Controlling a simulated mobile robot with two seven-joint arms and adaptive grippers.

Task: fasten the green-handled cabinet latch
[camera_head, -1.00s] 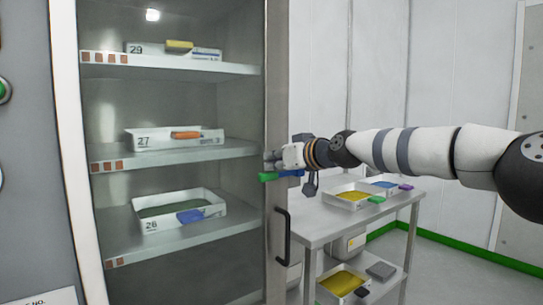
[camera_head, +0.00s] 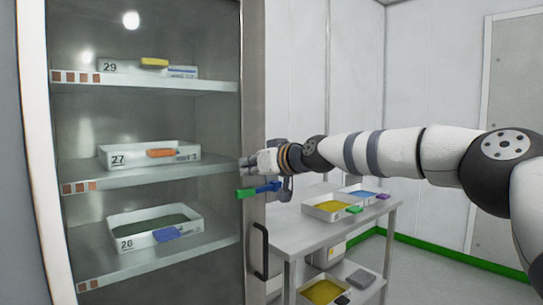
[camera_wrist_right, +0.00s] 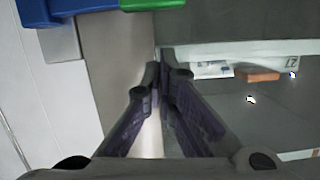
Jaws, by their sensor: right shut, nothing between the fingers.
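The cabinet latch shows in the head view as a green handle (camera_head: 246,193) on a blue body (camera_head: 268,187), at the cabinet's right upright (camera_head: 253,90). The handle points left across the upright. In the wrist view the green handle (camera_wrist_right: 150,4) and blue body (camera_wrist_right: 90,4) are at the top edge, partly cut off. My right gripper (camera_head: 246,164) is just above the latch, apart from it. Its fingers (camera_wrist_right: 162,75) are shut and empty in front of the upright. My left gripper is in neither view.
The cabinet's shelves hold white trays 29 (camera_head: 120,68), 27 (camera_head: 125,159) and 26 (camera_head: 135,243). A black pull handle (camera_head: 261,251) is below the latch. A steel trolley (camera_head: 290,238) with trays stands to the right. Green-edged floor is clear at far right.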

